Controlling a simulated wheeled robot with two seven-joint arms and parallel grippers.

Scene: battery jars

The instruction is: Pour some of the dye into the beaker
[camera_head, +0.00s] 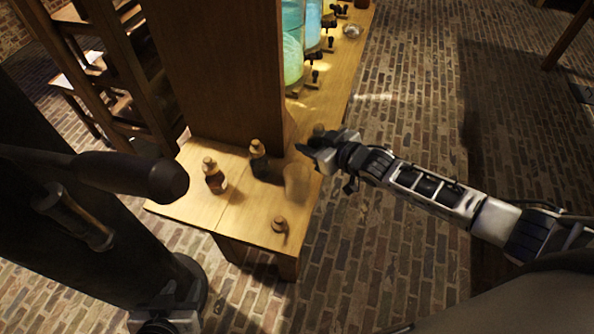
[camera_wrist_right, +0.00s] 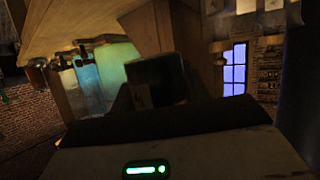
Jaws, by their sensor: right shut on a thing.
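My right gripper (camera_head: 318,150) is at the right edge of the table, shut on a small bottle whose brownish top (camera_head: 319,130) shows beside the fingers. In the right wrist view the held bottle (camera_wrist_right: 155,78) is a dark shape between the fingers; its contents cannot be made out. A faint clear glass vessel, seemingly the beaker (camera_head: 297,180), stands on the table just below and left of the right gripper. What seems to be my left gripper (camera_head: 165,318) is at the bottom edge, partly cut off, its jaws unclear.
A brown bottle (camera_head: 214,176) and a dark bottle (camera_head: 258,160) stand left of the beaker on the wooden table (camera_head: 232,220). A small brown object (camera_head: 279,225) lies near the front edge. Tall glowing jars (camera_head: 292,45) with taps stand behind a wooden panel (camera_head: 225,70).

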